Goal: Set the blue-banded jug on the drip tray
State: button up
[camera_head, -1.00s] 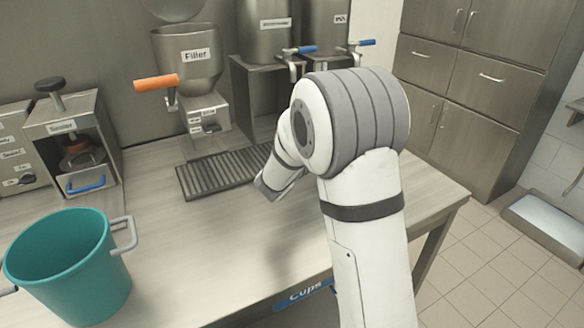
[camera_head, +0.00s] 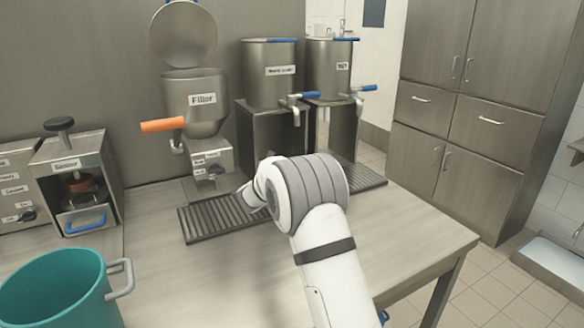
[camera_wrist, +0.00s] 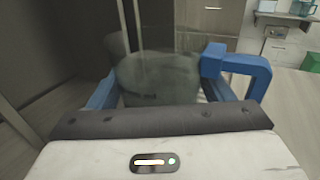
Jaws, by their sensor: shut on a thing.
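The jug (camera_wrist: 155,80) fills the middle of the wrist view as a clear, greyish vessel with a blue handle (camera_wrist: 262,78) on its right. Blue parts show along both its sides; I cannot tell band from fingers everywhere. My gripper (camera_wrist: 158,98) is shut on the jug. In the head view my arm reaches over the ribbed drip tray (camera_head: 207,222), and the jug is hidden behind my wrist. I cannot tell whether the jug touches the tray.
The filler (camera_head: 195,105) with its orange handle (camera_head: 162,125) stands behind the tray. Two steel dispensers (camera_head: 270,80) with blue-handled taps stand right of it. A teal bucket (camera_head: 55,290) is at the front left, near a steel machine (camera_head: 78,180). The counter's right part is clear.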

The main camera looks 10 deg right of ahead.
jog(key=w, duration=0.1)
jog(key=w+a, duration=0.1)
jog(key=w, duration=0.1)
jog(key=shift+w+a+f, duration=0.2)
jog(key=shift+w+f, duration=0.1)
jog(key=shift+w, duration=0.1)
jog(key=shift+s+d+f, duration=0.1)
jog(key=shift+f, duration=0.35)
jog(key=shift+f, duration=0.2)
jog(key=o, duration=1.2)
jog(key=shift+r, duration=0.1)
